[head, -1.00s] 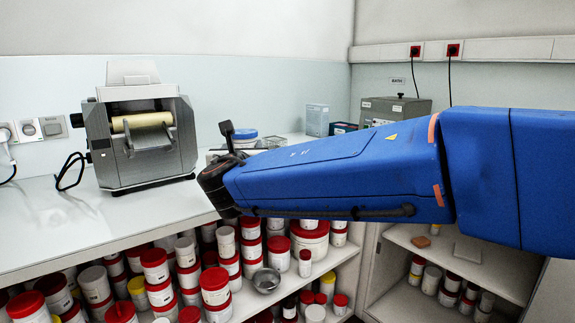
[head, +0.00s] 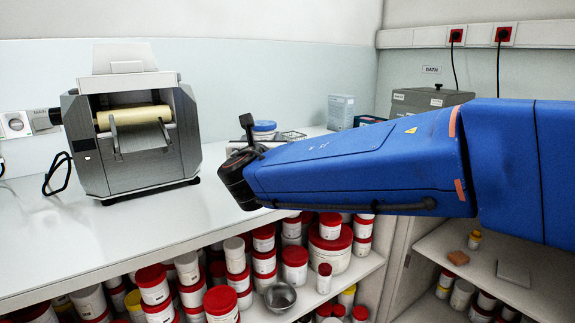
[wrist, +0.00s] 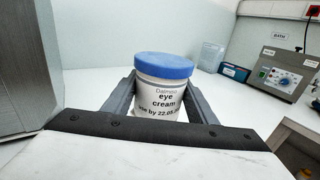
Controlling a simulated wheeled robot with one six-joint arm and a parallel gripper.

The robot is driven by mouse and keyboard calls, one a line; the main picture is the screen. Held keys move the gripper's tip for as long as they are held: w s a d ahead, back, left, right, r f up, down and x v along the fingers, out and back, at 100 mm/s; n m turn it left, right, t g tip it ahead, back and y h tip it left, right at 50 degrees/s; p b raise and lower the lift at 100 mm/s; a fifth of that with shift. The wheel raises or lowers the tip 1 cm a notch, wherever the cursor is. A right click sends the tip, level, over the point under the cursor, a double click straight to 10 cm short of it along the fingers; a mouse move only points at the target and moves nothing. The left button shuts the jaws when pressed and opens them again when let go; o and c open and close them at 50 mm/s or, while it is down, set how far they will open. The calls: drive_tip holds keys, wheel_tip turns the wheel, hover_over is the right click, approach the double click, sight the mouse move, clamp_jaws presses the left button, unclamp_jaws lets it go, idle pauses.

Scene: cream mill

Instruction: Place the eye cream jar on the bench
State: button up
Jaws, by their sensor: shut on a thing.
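The eye cream jar (wrist: 162,95) is white with a blue lid and printed label. It is upright between the two grey fingers of my gripper (wrist: 162,78) in the wrist view, and the gripper is shut on it. In the head view, the blue lid (head: 264,126) shows just behind my wrist, which hides the fingers and most of the jar. The bench (head: 130,240) is a white worktop. The jar is over its rear part, and I cannot tell whether its base touches the worktop.
A steel roller mill (head: 130,135) stands on the bench at left. Near the back right are a pale box (head: 341,112) and a grey bath unit (head: 430,100). Shelves below hold many red-lidded tubs (head: 295,255). The worktop between mill and wrist is clear.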

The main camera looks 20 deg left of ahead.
drive_tip(key=shift+f, duration=4.3)
drive_tip(key=shift+f, duration=0.1)
drive_tip(key=o, duration=1.2)
drive_tip(key=shift+s, duration=0.15)
drive_tip(key=v, duration=1.2)
